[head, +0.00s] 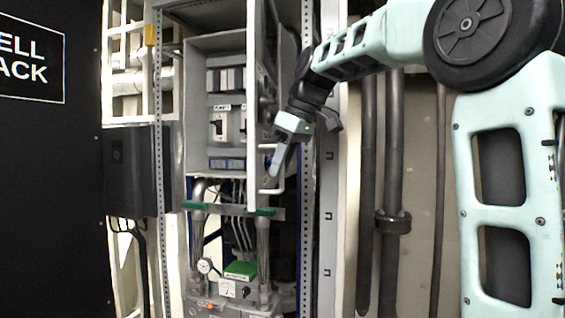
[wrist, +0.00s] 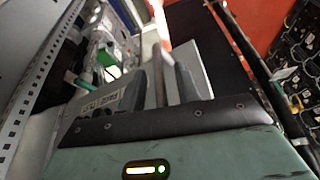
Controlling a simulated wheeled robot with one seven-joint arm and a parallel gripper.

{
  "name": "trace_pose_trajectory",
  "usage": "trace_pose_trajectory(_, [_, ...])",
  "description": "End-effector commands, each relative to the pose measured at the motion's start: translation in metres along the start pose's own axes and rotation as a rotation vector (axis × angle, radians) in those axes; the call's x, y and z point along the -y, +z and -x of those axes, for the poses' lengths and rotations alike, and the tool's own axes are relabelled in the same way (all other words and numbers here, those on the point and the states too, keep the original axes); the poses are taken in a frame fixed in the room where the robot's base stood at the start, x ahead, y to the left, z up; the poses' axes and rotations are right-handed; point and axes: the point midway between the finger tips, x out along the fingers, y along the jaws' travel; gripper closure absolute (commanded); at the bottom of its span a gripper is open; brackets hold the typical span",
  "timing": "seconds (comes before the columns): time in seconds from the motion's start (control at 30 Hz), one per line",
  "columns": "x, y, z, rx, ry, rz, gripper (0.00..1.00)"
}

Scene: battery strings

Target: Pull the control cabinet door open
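The grey control cabinet (head: 216,45) stands in the middle of the head view, its breakers and switches exposed. Its door (head: 251,90) stands swung outward, seen nearly edge-on along the cabinet's right side. A pale bar handle (head: 270,191) shows at the door's lower outer part. My gripper (head: 277,165) is at the outer side of the door, beside the handle, fingers pointing down-left. In the wrist view my gripper (wrist: 163,85) has its two dark fingers apart, with a thin upright bar between them. Whether the fingers touch that bar is unclear.
Below the cabinet are cables, a round gauge (head: 205,266) and a green block (head: 240,270). A perforated upright (head: 307,200) stands close to the right of my gripper. Dark pipes (head: 393,150) run down the wall further right. A black box (head: 135,170) is at left.

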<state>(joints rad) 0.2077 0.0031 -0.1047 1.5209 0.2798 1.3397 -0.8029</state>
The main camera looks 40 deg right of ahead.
Motion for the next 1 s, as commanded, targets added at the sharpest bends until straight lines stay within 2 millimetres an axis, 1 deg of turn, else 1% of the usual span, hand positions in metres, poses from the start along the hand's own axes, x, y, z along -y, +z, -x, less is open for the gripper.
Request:
trace_pose_trajectory(0.17, [-0.001, 0.0, 0.008, -0.001, 0.001, 0.0, 0.67])
trace_pose_trajectory(0.27, [-0.001, 0.0, 0.022, -0.003, 0.003, 0.0, 0.67])
trace_pose_trajectory(0.37, [-0.001, 0.0, 0.043, -0.003, 0.004, 0.0, 0.67])
trace_pose_trajectory(0.7, [-0.001, -0.001, 0.124, -0.002, 0.003, -0.001, 0.67])
trace_pose_trajectory(0.8, [-0.001, -0.001, 0.144, -0.001, 0.003, -0.001, 0.67])
trace_pose_trajectory(0.9, [-0.001, -0.001, 0.159, -0.002, 0.002, -0.001, 0.67])
trace_pose_trajectory(1.0, [-0.001, -0.001, 0.168, -0.001, 0.001, -0.001, 0.67])
